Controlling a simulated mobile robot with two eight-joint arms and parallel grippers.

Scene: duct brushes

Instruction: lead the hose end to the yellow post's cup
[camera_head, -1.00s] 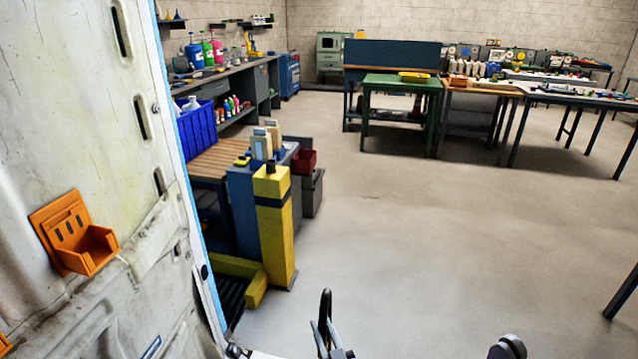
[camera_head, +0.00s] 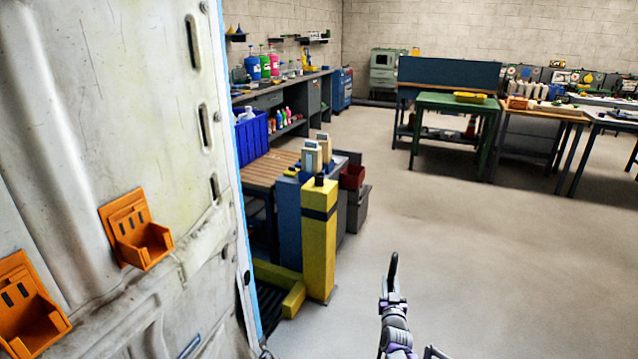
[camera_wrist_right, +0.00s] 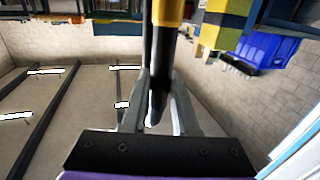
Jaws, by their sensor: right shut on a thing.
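The yellow post (camera_head: 319,245) stands upright on the floor just past the white door, with a dark band near its top. A small black cup (camera_head: 320,180) sits on top of it. My right gripper (camera_head: 393,298) is low in the head view, right of the post and apart from it. It is shut on the black hose end (camera_head: 393,268), which points upward. In the right wrist view the dark hose end (camera_wrist_right: 160,75) sits between the fingers. A yellow piece shows above it; I cannot tell whether it belongs to the hose. My left gripper is not in view.
A white door panel (camera_head: 90,120) with orange holders (camera_head: 140,235) fills the left. A low yellow barrier (camera_head: 290,298), a blue cabinet (camera_head: 288,220) and grey bins (camera_head: 355,210) adjoin the post. The floor (camera_head: 480,270) to the right is clear. A green table (camera_head: 455,103) stands behind.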

